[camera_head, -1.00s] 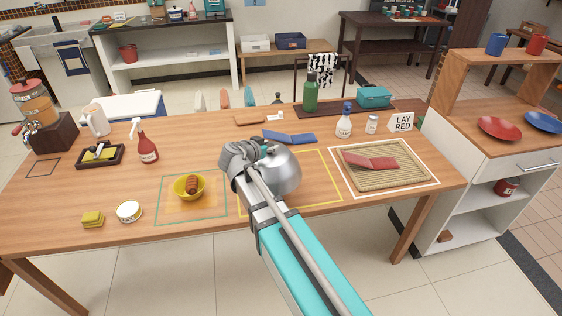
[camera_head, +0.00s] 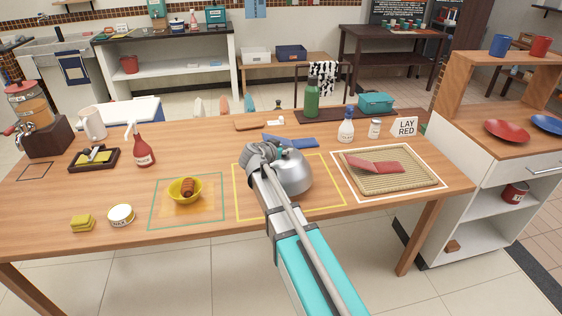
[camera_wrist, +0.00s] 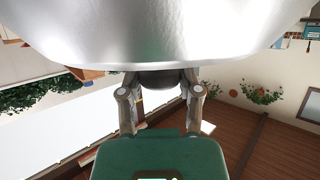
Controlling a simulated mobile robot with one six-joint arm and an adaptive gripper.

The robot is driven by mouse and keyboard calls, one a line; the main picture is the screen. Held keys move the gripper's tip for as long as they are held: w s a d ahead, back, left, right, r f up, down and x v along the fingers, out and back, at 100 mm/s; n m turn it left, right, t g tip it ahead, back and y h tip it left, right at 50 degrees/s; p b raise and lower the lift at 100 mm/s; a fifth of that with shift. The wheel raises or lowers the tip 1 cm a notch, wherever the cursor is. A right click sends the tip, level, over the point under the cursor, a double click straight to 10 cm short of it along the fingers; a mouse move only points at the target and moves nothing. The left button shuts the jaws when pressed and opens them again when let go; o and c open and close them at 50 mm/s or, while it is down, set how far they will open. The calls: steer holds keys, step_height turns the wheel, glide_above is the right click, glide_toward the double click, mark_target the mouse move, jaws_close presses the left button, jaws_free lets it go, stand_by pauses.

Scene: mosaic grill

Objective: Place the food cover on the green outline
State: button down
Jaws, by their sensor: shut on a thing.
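The food cover is a silver dome (camera_head: 292,173) over the yellow outline on the wooden table in the head view. Its silver side (camera_wrist: 160,30) fills the top of the wrist view. My gripper (camera_wrist: 160,82) is shut on the cover's dark knob. My wrist hides the cover's left side in the head view. I cannot tell whether the cover's rim touches the table. The green outline (camera_head: 188,227) lies to the left of the cover.
A blue folded board (camera_head: 290,141) lies behind the cover. A woven mat (camera_head: 405,187) with a red folded board (camera_head: 375,166) lies to the right.

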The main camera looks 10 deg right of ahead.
mark_target(285, 156)
stand_by(0.3)
steer(key=shift+w+d+f+b, duration=0.2)
steer(key=shift+f+b, duration=0.2)
steer(key=shift+w+d+f+b, duration=0.15)
steer(key=shift+w+f+b, duration=0.05)
steer(key=shift+f+b, duration=0.15)
steer(key=shift+s+f+b, duration=0.1)
steer(key=shift+f+b, duration=1.15)
steer(key=shift+c, duration=1.4)
jaws_free()
steer(key=shift+f, duration=0.1)
steer(key=shift+r, duration=0.2)
steer(key=p+v, duration=0.4)
steer(key=v, duration=0.8)
steer(key=shift+p, duration=0.35)
